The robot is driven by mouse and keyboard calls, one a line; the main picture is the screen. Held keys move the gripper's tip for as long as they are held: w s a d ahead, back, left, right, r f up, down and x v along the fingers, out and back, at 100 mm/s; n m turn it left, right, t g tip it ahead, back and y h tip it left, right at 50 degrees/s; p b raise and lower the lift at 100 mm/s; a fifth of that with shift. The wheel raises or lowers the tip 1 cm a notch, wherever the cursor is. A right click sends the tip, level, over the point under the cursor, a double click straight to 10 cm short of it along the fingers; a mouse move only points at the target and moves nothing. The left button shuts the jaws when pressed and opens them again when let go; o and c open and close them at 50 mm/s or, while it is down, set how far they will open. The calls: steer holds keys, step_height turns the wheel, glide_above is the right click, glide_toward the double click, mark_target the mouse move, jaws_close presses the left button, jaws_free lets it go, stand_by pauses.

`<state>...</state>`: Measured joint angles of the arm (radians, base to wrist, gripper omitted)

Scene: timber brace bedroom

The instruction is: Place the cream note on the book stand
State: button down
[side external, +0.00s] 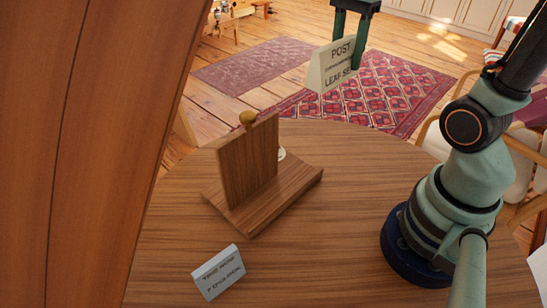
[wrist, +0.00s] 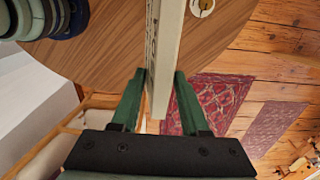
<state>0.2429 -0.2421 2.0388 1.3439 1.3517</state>
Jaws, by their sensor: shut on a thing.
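The cream note (side external: 332,72), a small wedge-shaped card with dark printed lettering, is held high above the far side of the table. My gripper (side external: 347,50) is shut on it from above. In the wrist view the cream note (wrist: 163,60) shows edge-on between the two green fingers of my gripper (wrist: 158,80). The wooden book stand (side external: 285,197) stands on the table, left of and below the note, with an upright panel on a flat base. The note is clear of the stand.
A pale grey-white card (side external: 218,272) with lettering sits at the near edge of the round wooden table (side external: 330,245). A large timber post (side external: 80,150) fills the left.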

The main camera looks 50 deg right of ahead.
step_height(320, 180, up, 6)
glide_above(298, 177)
step_height(298, 177, down, 28)
steer(key=shift+f, duration=0.15)
steer(key=shift+f, duration=0.1)
steer(key=shift+c, duration=2)
jaws_free()
